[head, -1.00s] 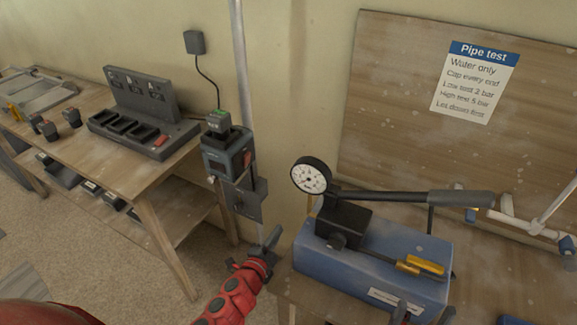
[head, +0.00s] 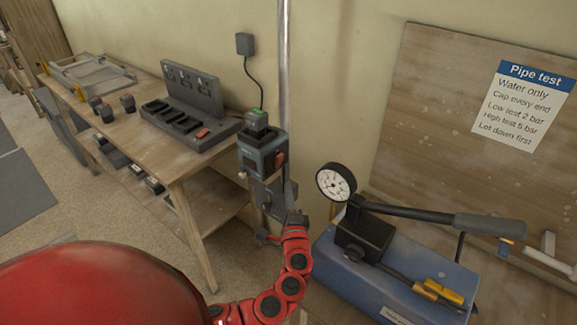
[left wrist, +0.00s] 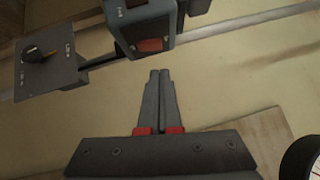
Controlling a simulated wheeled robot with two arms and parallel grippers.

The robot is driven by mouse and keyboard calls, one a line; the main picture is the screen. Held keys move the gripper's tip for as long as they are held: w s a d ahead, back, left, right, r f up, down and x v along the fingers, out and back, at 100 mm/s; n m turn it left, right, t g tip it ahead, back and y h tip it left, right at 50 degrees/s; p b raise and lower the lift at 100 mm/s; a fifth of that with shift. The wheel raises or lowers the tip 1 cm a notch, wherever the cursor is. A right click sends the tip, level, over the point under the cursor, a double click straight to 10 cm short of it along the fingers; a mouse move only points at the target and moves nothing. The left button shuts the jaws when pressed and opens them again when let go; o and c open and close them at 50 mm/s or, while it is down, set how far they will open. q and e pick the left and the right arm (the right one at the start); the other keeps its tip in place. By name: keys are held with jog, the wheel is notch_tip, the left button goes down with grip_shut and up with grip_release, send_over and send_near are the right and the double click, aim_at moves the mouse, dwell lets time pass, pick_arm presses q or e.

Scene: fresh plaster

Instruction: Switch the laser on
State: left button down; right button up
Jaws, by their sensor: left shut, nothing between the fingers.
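The laser (head: 260,158) is a grey-blue box clamped to an upright metal pole, with a dark block with a green top on it. A red switch (head: 280,158) shows on its right side. The laser (left wrist: 130,20) and red switch (left wrist: 151,45) also fill the top of the left wrist view. My left gripper (head: 291,210) is just below the laser in the head view, its fingertips hard to make out there. In the left wrist view its fingers (left wrist: 159,72) are shut and empty, pointing toward the red switch with a small gap. My right gripper is not in view.
A bracket plate with a knob (left wrist: 40,55) is on the pole beside the laser. A blue pump (head: 395,275) with a gauge (head: 336,182) and long lever stands at right. A wooden bench (head: 150,145) with a charger (head: 190,118) is at left.

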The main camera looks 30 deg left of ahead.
aim_at(282, 156)
pick_arm(q)
jog(key=p+x, duration=0.2)
jog(key=x, duration=0.8)
jog(key=shift+p, duration=0.35)
jog(key=shift+a+r+p, duration=0.1)
jog(key=shift+r+p, duration=0.05)
jog(key=shift+p, duration=0.25)
jog(key=shift+a+r+n+g+h+p, duration=0.3)
jog(key=shift+r+n+p, duration=0.2)
jog(key=shift+p, duration=0.3)
jog(key=shift+d+f+b, duration=0.1)
jog(key=shift+f+b, duration=0.35)
jog(key=shift+f, duration=0.05)
